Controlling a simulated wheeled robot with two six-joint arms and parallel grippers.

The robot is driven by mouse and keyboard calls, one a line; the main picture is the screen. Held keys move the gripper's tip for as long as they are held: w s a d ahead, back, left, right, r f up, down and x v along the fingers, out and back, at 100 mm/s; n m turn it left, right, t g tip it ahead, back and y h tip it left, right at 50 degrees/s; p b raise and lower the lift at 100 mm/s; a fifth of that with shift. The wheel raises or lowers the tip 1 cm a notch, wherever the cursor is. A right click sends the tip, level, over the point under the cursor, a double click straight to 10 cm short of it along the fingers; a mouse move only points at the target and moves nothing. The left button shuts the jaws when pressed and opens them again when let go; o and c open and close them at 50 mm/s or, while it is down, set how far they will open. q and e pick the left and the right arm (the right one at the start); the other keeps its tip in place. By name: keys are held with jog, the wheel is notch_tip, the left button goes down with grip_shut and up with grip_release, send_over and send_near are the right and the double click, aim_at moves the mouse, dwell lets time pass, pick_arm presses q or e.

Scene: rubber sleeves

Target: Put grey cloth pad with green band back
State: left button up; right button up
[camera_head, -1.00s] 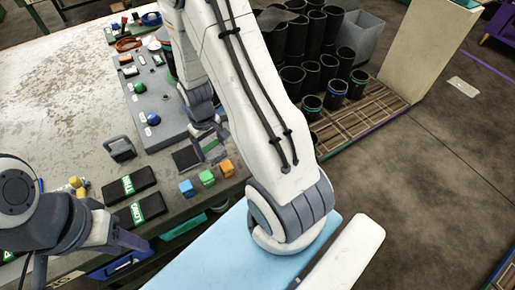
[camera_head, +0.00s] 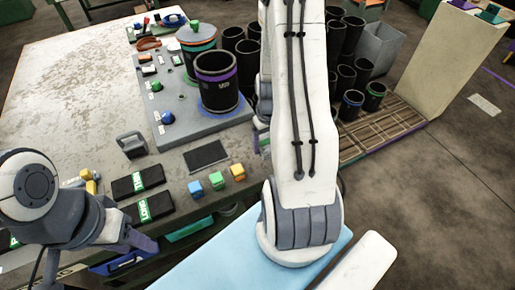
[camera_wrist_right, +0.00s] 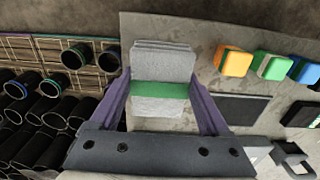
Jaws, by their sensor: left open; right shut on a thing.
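The grey cloth pad with green band (camera_wrist_right: 163,62) is between the purple fingers of my right gripper (camera_wrist_right: 161,92) in the right wrist view. The fingers are shut on its two sides, and the green band runs across it near the fingertips. It is over the table's edge area. In the head view my right arm hides most of this gripper and the pad. My left gripper (camera_head: 136,240) is open and empty at the lower left, by the table's front edge.
A black mat (camera_head: 207,155) lies on the table (camera_head: 75,100) near blue (camera_head: 195,189), green (camera_head: 216,181) and orange (camera_head: 238,172) blocks. Two black packs (camera_head: 150,208) lie left. A large black sleeve (camera_head: 217,85) stands on the grey board. Several black sleeves stand right, beyond the table.

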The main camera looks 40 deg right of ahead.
jog(key=w+f, duration=0.1)
jog(key=w+a+f, duration=0.1)
jog(key=w, duration=0.1)
jog(key=shift+w, duration=0.15)
jog(key=shift+w+f+p, duration=0.1)
jog(key=shift+f+p, duration=0.5)
jog(key=shift+f, duration=1.45)
jog(key=shift+f, duration=0.2)
jog(key=o, duration=1.3)
